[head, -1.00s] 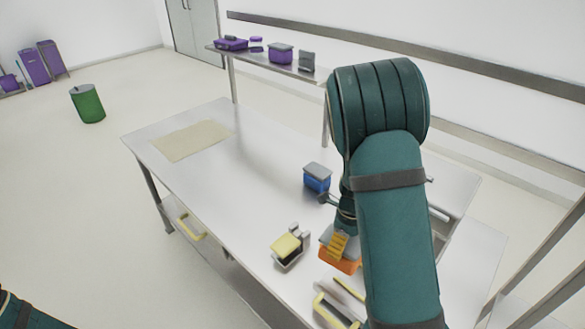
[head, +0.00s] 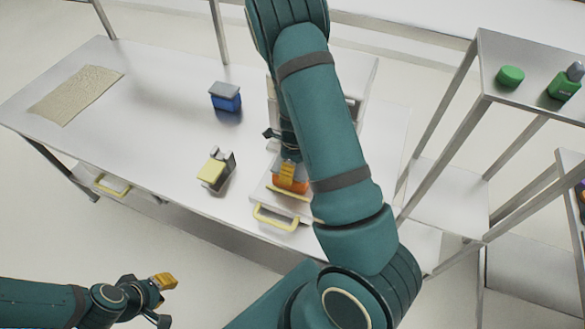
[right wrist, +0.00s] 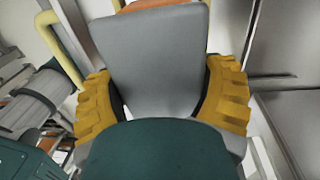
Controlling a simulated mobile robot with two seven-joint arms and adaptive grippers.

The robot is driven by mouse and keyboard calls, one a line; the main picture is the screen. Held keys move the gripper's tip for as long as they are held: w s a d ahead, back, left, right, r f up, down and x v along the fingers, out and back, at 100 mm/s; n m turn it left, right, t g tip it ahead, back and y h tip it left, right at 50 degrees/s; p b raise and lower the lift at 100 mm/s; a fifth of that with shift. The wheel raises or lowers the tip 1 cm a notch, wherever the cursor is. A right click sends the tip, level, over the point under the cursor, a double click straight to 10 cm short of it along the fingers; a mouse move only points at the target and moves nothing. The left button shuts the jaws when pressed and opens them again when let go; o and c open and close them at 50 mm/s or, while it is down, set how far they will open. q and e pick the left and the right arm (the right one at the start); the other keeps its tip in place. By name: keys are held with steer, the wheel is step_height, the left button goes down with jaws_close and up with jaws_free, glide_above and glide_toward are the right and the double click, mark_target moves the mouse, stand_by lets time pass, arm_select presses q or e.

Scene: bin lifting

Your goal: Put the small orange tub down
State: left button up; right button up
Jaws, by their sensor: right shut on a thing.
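The small orange tub (head: 290,185) with a grey lid is at the near right of the steel table, partly hidden by my right arm. My right gripper (head: 287,168) is shut on it. In the right wrist view the grey lid (right wrist: 155,60) sits between the yellow finger pads, with a strip of orange at the top edge. The tub is over or on a pale drawer-like unit with a yellow handle (head: 275,219); I cannot tell if it touches. My left gripper (head: 162,300) is open and empty, at the lower left, in front of the table.
A blue tub (head: 226,103) with a grey lid and a yellow-topped item (head: 214,170) stand left of the orange tub. A beige mat (head: 75,94) lies at the table's left. A shelf rack (head: 535,60) with green things stands right. The table's middle left is clear.

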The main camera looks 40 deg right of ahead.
steer(key=o, duration=1.2)
step_height(320, 180, up, 12)
steer(key=d, duration=0.1)
steer(key=w+a+f+m+t+y, duration=0.2)
steer(key=a+f+m, duration=0.2)
steer(key=a+m, duration=0.55)
steer(key=w+a+f+m+t+y, duration=0.2)
steer(key=a+f+m, duration=0.2)
steer(key=a+m, duration=0.5)
steer(key=s+a+f+m, duration=0.2)
steer(key=s+a+m, duration=0.1)
steer(key=m, duration=0.9)
steer(key=s+a+f+m+g+h, duration=0.1)
steer(key=s+a+f+m, duration=0.2)
steer(key=m, duration=1)
steer(key=shift+s+a+f, duration=0.35)
steer(key=shift+s+a, duration=0.25)
steer(key=shift+s, duration=1.2)
